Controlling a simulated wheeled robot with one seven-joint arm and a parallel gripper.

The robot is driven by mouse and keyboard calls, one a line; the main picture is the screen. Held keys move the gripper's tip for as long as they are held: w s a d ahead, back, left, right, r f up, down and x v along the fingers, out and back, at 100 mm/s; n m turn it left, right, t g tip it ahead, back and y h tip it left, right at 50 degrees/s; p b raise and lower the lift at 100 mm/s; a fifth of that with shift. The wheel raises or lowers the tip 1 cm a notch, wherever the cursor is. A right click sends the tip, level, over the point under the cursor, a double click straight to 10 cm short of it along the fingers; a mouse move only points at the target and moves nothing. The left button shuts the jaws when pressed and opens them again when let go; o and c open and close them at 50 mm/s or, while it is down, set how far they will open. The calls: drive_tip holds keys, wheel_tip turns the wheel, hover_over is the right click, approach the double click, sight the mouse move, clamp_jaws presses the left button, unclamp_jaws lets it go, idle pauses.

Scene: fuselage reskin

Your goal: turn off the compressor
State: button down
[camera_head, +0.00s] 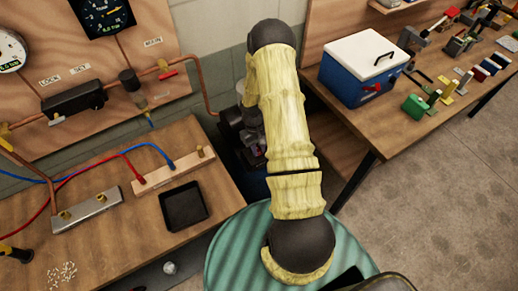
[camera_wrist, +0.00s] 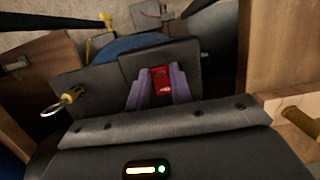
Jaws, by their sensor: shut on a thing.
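The compressor (camera_head: 228,128) is a dark machine on the floor between the two benches, mostly hidden behind my arm in the head view. In the wrist view its dark box (camera_wrist: 85,88) fills the middle, with a blue rounded tank (camera_wrist: 125,44) behind. A red switch (camera_wrist: 161,76) sits on the box. My gripper (camera_wrist: 160,88) has its two purple fingers on either side of the red switch, shut on it. The fingertips are hard to make out in the head view.
A wooden bench (camera_head: 110,236) with a black tray (camera_head: 184,206) and hoses is on the left. Another bench (camera_head: 372,135) with a blue cooler (camera_head: 358,78) is on the right. A brass fitting with a ring (camera_wrist: 66,99) sticks out left of the switch.

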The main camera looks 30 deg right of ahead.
drive_tip(key=shift+w+g, duration=0.1)
drive_tip(key=shift+g, duration=0.2)
drive_tip(key=c, duration=1.2)
unclamp_jaws()
drive_tip(key=shift+c, duration=0.2)
drive_tip(key=shift+r, duration=0.1)
drive_tip(key=b+v, duration=0.5)
drive_tip(key=v, duration=1.2)
drive_tip(key=shift+r, duration=0.2)
